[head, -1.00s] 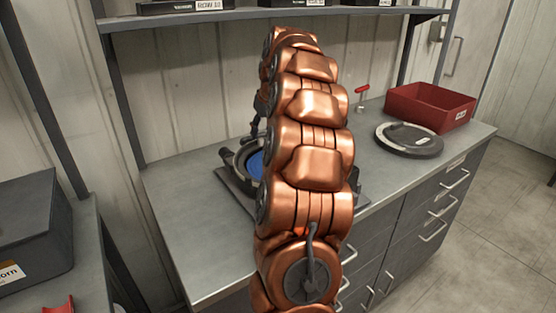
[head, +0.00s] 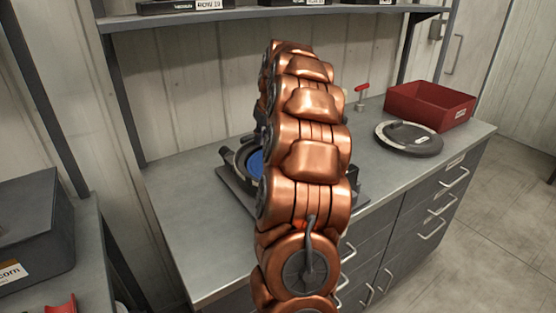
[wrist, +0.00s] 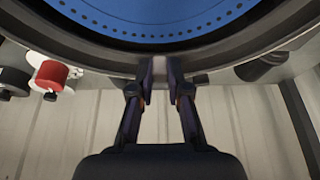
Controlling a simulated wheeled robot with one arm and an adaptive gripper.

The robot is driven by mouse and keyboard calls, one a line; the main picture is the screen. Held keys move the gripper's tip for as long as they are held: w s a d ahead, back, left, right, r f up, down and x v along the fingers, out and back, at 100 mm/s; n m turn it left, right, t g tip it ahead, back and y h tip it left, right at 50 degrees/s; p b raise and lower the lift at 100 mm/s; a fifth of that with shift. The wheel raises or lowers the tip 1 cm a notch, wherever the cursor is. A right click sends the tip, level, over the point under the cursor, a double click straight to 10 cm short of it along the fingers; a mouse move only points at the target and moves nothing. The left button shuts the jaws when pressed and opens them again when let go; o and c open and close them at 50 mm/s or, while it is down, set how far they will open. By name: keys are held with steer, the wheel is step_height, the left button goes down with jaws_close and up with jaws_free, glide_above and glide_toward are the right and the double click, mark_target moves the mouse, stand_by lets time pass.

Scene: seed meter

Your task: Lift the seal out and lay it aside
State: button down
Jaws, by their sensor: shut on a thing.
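The seed meter (head: 232,160) stands on the workbench, mostly hidden behind my copper arm. Its blue disc (head: 255,163) shows through the open top, and in the wrist view the disc (wrist: 150,18) fills the top with a row of small holes. A dark ring, which I take for the seal (wrist: 90,52), curves around the disc in the wrist view. My gripper (wrist: 160,78) has its two fingertips at the near edge of this ring, shut on it. The exact grip between the tips is hard to make out. My gripper is hidden in the head view.
A round dark cover (head: 408,145) lies on the bench at the right, beside a red bin (head: 430,106). A red-handled tool (head: 361,90) stands behind. The bench's left part (head: 185,215) is clear. A shelf (head: 270,13) runs above.

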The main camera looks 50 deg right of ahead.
steer(key=shift+r, duration=0.1)
stand_by(0.3)
step_height(320, 180, up, 10)
steer(key=b, duration=0.1)
stand_by(0.6)
stand_by(0.4)
